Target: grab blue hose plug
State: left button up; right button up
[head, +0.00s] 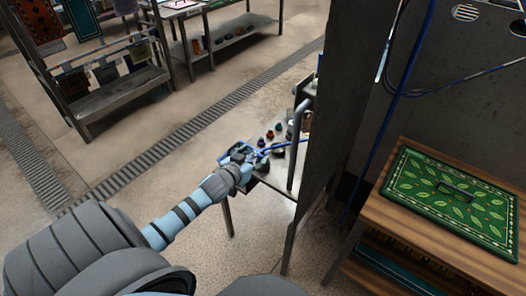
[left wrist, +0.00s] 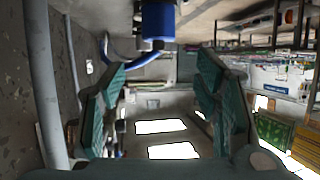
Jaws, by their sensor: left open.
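The blue hose plug (left wrist: 158,22) shows at the top middle of the left wrist view, a blue cylinder with a darker end. A blue hose (left wrist: 130,62) curves to the left just below it in that view. My left gripper (left wrist: 157,68) is open, its two green-padded fingers apart with nothing between them. The plug appears beyond the fingertips, not gripped. In the head view my left gripper (head: 240,154) is at the left end of a small metal table, close to the blue hose (head: 285,146). The plug is too small to make out surely there. My right gripper is not in view.
Several small coloured knobs (head: 270,134) stand on the metal table beside my gripper. A tall dark panel (head: 345,100) and a metal pipe (head: 295,150) stand to its right. A wooden table (head: 385,212) with a green leaf-patterned board is at far right.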

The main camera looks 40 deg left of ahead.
aim_at(262, 153)
pick_arm(q)
jog(key=b+x, duration=0.1)
jog(key=x, duration=0.1)
jog(key=f+x, duration=0.1)
jog(key=x, duration=0.2)
jog(key=b+x, duration=0.1)
jog(key=x, duration=0.1)
jog(key=shift+s+f+b, duration=0.1)
jog(key=shift+f+b, duration=0.25)
jog(key=shift+w, duration=0.3)
grip_shut()
